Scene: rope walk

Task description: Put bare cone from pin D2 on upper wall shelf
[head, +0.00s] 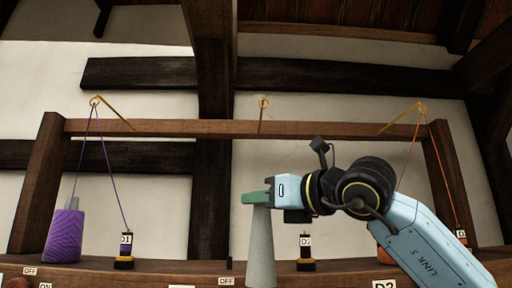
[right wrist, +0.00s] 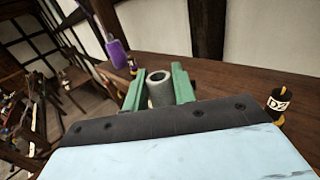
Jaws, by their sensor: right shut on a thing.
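The bare cone (head: 261,248) is pale grey, tapered and upright. My right gripper (head: 256,197) is shut on its narrow top. In the right wrist view the cone's hollow top (right wrist: 159,84) sits between the green fingers. The cone's lower end meets the frame edge of the head view, so I cannot tell whether it touches the bench. Pin D2 (head: 306,252), black and yellow with a label, stands bare to the right of the cone; it also shows in the right wrist view (right wrist: 278,104). My left gripper is out of view.
A purple yarn cone (head: 64,236) stands at the left near pin D1 (head: 124,250). An orange cone is mostly hidden behind my right arm. A wooden crossbar (head: 200,128) with thread guides spans above the bench (head: 190,272). Dark horizontal timbers (head: 140,75) line the white wall.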

